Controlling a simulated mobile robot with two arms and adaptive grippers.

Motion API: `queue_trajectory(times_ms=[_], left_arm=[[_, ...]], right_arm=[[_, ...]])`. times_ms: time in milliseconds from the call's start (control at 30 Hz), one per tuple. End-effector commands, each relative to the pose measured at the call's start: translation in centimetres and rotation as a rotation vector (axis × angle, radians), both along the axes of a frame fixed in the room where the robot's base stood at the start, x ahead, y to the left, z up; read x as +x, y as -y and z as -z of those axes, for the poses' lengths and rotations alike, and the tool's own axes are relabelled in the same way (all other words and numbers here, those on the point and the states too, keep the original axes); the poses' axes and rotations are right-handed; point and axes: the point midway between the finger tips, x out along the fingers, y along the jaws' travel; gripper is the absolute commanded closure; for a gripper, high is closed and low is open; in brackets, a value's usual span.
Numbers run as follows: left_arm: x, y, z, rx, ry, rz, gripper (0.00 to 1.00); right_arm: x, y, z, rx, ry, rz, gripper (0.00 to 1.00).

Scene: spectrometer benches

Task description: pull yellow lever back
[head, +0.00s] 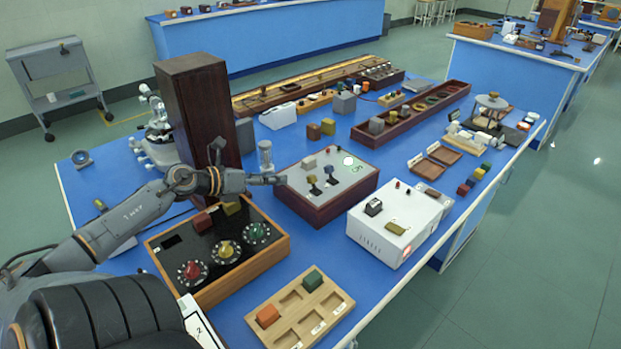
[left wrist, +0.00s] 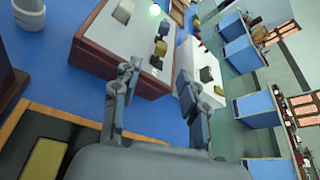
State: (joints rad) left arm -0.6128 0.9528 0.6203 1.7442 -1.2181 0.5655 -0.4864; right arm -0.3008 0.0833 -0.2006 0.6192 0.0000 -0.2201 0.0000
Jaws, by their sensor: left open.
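A box with a grey-white top and dark red-brown sides (head: 345,192) stands mid-bench and carries small levers. I cannot tell surely which way the yellow lever tilts. My left gripper (head: 281,180) is at the left edge of this box. Its fingers (left wrist: 157,78) are open and empty, pointing toward the levers, apart from them. My right gripper is not in view.
A wooden box with red, yellow and green dials (head: 228,250) lies below my left forearm. A tall dark brown cabinet (head: 195,105) stands behind the arm. A white box (head: 398,225) is to the right, and a wooden tray (head: 300,310) is in front. Blue bench top shows between them.

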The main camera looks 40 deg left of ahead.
Motion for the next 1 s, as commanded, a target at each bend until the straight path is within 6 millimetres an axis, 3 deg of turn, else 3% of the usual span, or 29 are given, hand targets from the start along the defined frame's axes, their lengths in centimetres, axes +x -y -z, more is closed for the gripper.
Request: queue_trajectory(times_ms=[200, 600, 1000], left_arm=[[3.5, 0.9, 1.0, 0.001, 0.004, 0.000, 0.57], [8.7, 2.2, 3.1, -0.002, 0.004, -0.003, 0.57], [11.3, 2.9, 4.2, -0.001, 0.001, -0.002, 0.57]], right_arm=[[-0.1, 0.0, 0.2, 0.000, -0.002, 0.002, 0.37], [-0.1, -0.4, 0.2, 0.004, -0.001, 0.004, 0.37], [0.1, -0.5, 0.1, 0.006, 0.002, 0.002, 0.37]])
